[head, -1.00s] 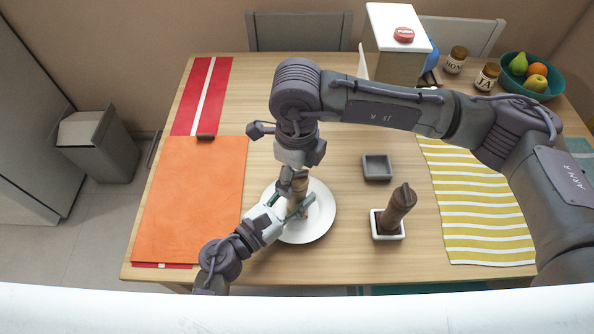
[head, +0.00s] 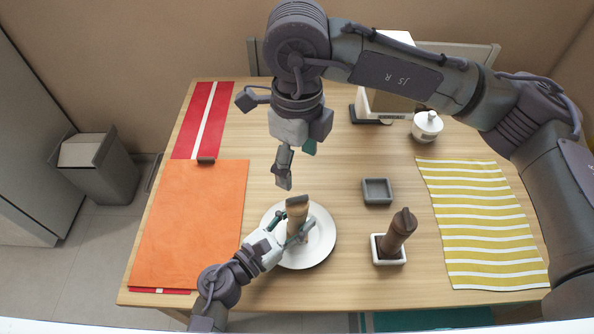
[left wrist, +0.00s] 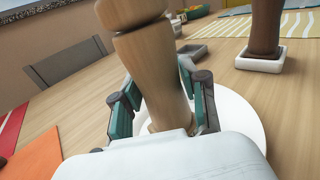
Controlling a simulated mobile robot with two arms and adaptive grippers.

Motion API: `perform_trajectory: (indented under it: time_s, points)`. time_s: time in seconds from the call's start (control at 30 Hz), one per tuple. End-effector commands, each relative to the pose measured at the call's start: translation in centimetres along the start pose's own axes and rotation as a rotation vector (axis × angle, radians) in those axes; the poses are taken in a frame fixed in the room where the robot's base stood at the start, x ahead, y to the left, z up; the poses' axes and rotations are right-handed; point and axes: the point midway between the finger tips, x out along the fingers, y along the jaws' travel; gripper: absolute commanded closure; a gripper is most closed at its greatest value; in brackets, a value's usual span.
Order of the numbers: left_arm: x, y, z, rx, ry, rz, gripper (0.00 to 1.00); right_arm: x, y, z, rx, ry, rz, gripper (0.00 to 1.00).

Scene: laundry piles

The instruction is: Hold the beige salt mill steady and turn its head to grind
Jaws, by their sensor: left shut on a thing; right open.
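The beige salt mill (head: 297,211) stands about upright over the white plate (head: 322,244). My left gripper (head: 294,233) is shut around its body. In the left wrist view, the mill (left wrist: 160,75) rises between the left gripper's teal pads (left wrist: 160,100), and its upper end is cut off by the frame's top. My right gripper (head: 294,168) is open and empty, above and behind the mill's head, apart from it. The left fingers partly hide the mill's lower part.
A dark brown mill (head: 398,232) stands in a white square tray (head: 390,262). An empty grey square tray (head: 377,191) lies behind it. An orange mat (head: 190,220) is left, a yellow striped mat (head: 482,225) right. A white lidded pot (head: 427,125) is at the back.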

Motion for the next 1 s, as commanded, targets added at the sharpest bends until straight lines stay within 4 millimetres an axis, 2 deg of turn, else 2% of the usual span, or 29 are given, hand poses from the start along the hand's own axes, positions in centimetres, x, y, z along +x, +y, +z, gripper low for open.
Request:
perform_trajectory:
  time_s: [0.6, 0.77, 1.0]
  points:
    - [0.0, 0.0, 0.0, 0.000, 0.000, 0.000, 1.00, 0.0, 0.0, -0.1, 0.001, 0.001, -0.001, 0.27]
    - [0.0, 0.0, 0.0, 0.000, 0.000, 0.000, 1.00, 1.9, 0.0, -0.1, 0.001, 0.003, 0.002, 0.27]
    - [0.0, 0.0, 0.0, 0.000, 0.000, 0.000, 1.00, 6.8, 0.0, -0.1, 0.003, 0.004, 0.003, 0.27]
